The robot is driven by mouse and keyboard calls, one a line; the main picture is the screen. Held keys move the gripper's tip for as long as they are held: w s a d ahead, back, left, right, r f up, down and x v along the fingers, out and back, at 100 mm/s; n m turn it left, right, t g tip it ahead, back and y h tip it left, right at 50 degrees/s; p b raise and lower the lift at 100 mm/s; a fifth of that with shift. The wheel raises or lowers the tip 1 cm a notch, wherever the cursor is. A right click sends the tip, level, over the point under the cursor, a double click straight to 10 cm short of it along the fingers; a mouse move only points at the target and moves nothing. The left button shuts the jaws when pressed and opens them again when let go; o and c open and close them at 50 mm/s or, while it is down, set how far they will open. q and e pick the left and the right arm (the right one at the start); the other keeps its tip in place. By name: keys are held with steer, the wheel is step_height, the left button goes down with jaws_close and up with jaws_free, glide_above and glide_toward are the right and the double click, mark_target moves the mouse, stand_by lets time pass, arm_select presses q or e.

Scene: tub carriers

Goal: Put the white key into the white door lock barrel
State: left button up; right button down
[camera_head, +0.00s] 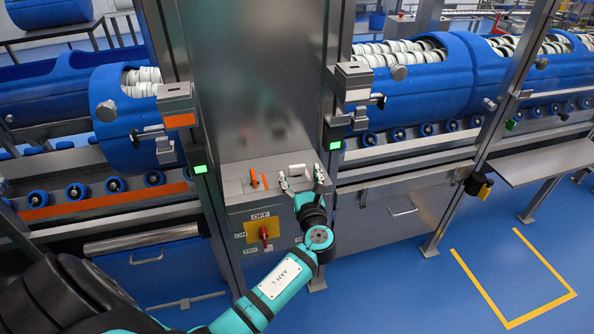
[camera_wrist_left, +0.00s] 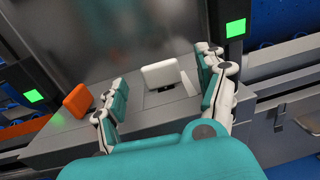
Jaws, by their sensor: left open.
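The white key (camera_head: 297,170) stands upright on the ledge of the steel control box. It shows larger in the left wrist view (camera_wrist_left: 162,74), with a dark slot at its foot. My left gripper (camera_head: 301,178) is open, with one finger on each side of the white key; whether either finger touches it, I cannot tell. In the left wrist view the fingers (camera_wrist_left: 160,85) are wide apart and nothing is held. A lock box with a white band (camera_head: 357,95) sits on the post to the right; its barrel opening is too small to make out. My right gripper is not in view.
An orange key (camera_wrist_left: 77,100) stands left of the white key. A lock box with an orange band (camera_head: 180,121) is on the left post. A yellow-plated rotary switch (camera_head: 262,232) is below the ledge. Blue tubs (camera_head: 412,88) and conveyor rails flank the steel cabinet.

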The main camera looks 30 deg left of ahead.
mark_target(296, 170)
arm_select(q)
steer(key=shift+x, duration=1.5)
steer(key=shift+s, duration=0.1)
steer(key=c, duration=1.3)
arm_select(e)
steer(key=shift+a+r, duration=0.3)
arm_select(q)
steer(key=shift+r, duration=0.1)
steer(key=shift+c, duration=0.2)
